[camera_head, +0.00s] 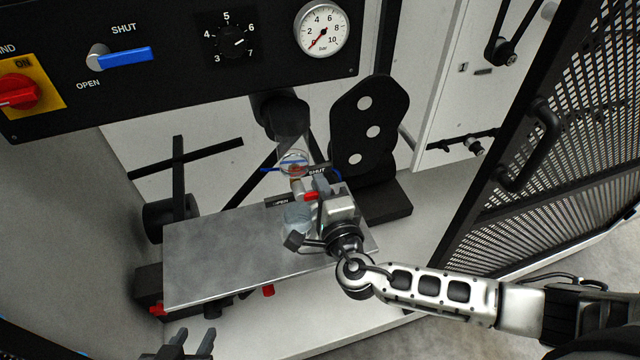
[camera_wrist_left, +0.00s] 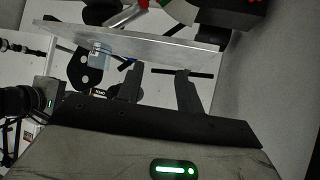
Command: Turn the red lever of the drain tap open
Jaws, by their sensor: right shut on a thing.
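The drain tap (camera_head: 297,187) sits below a clear sight bowl (camera_head: 293,162), above the grey metal shelf (camera_head: 215,255). Its red lever (camera_head: 311,196) shows as a short red piece at the fingers of my right gripper (camera_head: 318,190). My right gripper is shut on it, and hides part of the lever. A SHUT label (camera_head: 317,171) is behind and an OPEN label (camera_head: 279,201) is in front and left. A clear jar (camera_head: 297,217) stands under the tap. My left gripper (camera_head: 194,340) is open and empty at the bottom edge; its parted fingers show in the left wrist view (camera_wrist_left: 158,88).
A black control panel (camera_head: 170,82) with a red switch, blue lever and gauge (camera_head: 322,29) overhangs the tap. A black plate with holes (camera_head: 367,130) stands right of the tap. A mesh door (camera_head: 540,130) is at the right. The shelf's left part is clear.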

